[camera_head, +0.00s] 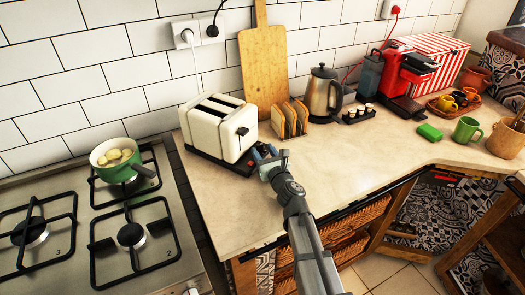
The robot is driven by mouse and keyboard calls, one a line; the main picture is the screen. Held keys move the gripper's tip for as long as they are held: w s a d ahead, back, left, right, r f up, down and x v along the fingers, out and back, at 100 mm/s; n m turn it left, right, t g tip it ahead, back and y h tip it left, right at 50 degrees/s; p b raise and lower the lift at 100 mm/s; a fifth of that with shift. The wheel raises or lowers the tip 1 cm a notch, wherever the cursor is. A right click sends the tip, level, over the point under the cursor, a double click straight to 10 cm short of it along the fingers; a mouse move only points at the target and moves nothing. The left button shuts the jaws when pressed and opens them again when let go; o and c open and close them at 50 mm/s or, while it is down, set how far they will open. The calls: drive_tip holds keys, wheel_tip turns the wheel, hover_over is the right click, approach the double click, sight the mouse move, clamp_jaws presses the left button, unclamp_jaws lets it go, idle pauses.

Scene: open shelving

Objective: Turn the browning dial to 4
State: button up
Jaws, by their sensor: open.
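A cream-white two-slot toaster (217,125) stands on a black base near the left end of the counter. Its slots look empty. A black lever (242,131) sticks out of its right-hand end face. My gripper (262,155) is open at the lower right of that face, close to the base. I cannot tell whether it touches the toaster. The browning dial cannot be made out, and the gripper covers part of that area, so its setting is not readable.
A toast rack with bread (290,119), a wooden board (263,65) and a kettle (323,92) stand behind and right of my gripper. A hob with a green pot (117,160) is at left. The counter's front middle (365,155) is clear.

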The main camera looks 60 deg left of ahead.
drive_tip(key=d, duration=1.2)
drive_tip(key=shift+s+d, duration=0.25)
drive_tip(key=shift+s, duration=0.15)
drive_tip(key=shift+c, duration=0.2)
